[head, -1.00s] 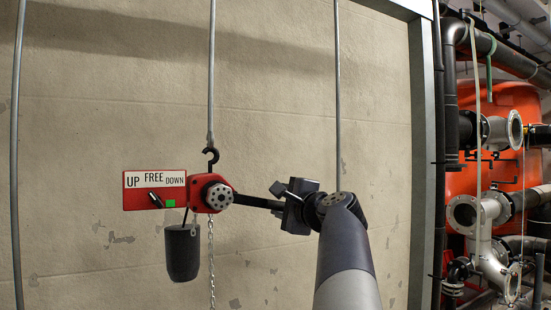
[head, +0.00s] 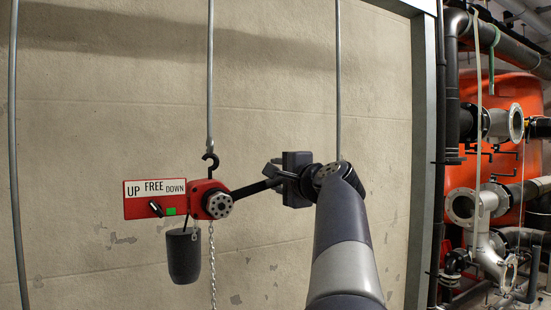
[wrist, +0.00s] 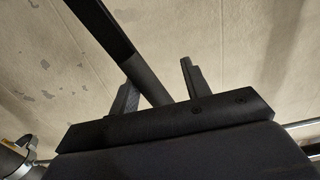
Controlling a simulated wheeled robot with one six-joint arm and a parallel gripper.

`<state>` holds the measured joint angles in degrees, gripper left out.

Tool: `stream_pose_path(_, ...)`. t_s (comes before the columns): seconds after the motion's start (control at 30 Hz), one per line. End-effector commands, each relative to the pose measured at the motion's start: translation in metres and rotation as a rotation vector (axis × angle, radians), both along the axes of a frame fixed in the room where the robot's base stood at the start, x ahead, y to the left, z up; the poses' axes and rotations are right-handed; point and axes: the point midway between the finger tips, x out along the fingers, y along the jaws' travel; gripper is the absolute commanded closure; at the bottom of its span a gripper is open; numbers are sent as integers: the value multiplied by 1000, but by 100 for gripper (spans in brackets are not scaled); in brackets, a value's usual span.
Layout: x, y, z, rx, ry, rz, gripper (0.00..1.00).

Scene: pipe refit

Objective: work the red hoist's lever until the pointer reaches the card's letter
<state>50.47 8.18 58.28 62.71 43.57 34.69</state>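The red hoist (head: 206,193) hangs by its hook from a grey rod at the left centre of the head view. Its black lever (head: 252,188) runs right and upward from the round hub to my gripper (head: 280,173). In the wrist view the lever (wrist: 138,73) passes between my gripper's two fingers (wrist: 157,86). It lies close to the left finger, with a gap to the right one; contact is unclear. The red plate (head: 150,211) reads UP, FREE, DOWN and bears a short knob (head: 155,208) and a green square (head: 171,211). I cannot make out a pointer or lettered card.
A black weight (head: 183,256) hangs below the plate, and a chain (head: 212,255) hangs beside it. The pale wall (head: 100,110) stands behind. Vertical rods (head: 339,90) run along it. Pipes and an orange tank (head: 500,120) stand at the right.

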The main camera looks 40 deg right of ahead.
Motion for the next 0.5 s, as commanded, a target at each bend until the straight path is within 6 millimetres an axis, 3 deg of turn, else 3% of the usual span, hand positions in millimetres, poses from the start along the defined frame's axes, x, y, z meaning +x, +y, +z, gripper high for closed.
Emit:
stream_pose_path(0.03,0,2,7,-10,-1,2,56)
stream_pose_path(0.33,0,2,4,-13,1,1,56)
stream_pose_path(0.5,0,-1,-10,20,-5,0,56)
